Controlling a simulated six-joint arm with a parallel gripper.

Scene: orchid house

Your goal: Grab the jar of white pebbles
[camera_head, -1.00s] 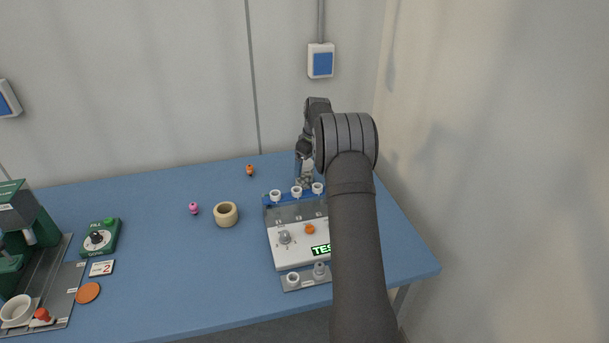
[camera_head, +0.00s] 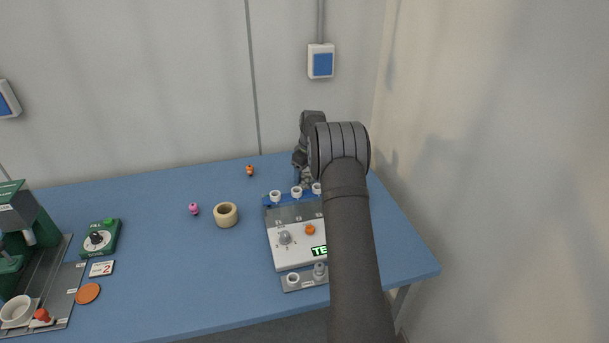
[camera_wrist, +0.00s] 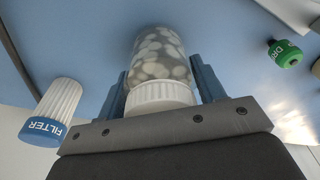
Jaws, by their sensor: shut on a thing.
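The jar of white pebbles (camera_wrist: 160,58) is clear, full of pale rounded stones, and has a white ridged lid (camera_wrist: 159,95). In the wrist view it stands between the two blue fingers of my gripper (camera_wrist: 162,80), which is shut on it, one finger on each side. In the head view my gripper (camera_head: 302,173) is low over the far right part of the blue table, just behind the white panel. There the jar is mostly hidden by my arm, and I cannot tell whether it touches the table.
A white ridged container with a blue FILTER cap (camera_wrist: 50,115) is left of the jar, and a green-capped thing (camera_wrist: 284,54) is right, in the wrist view. The panel (camera_head: 292,240) with white cups lies close in front. A tan ring (camera_head: 225,214) stands left, with clear table around it.

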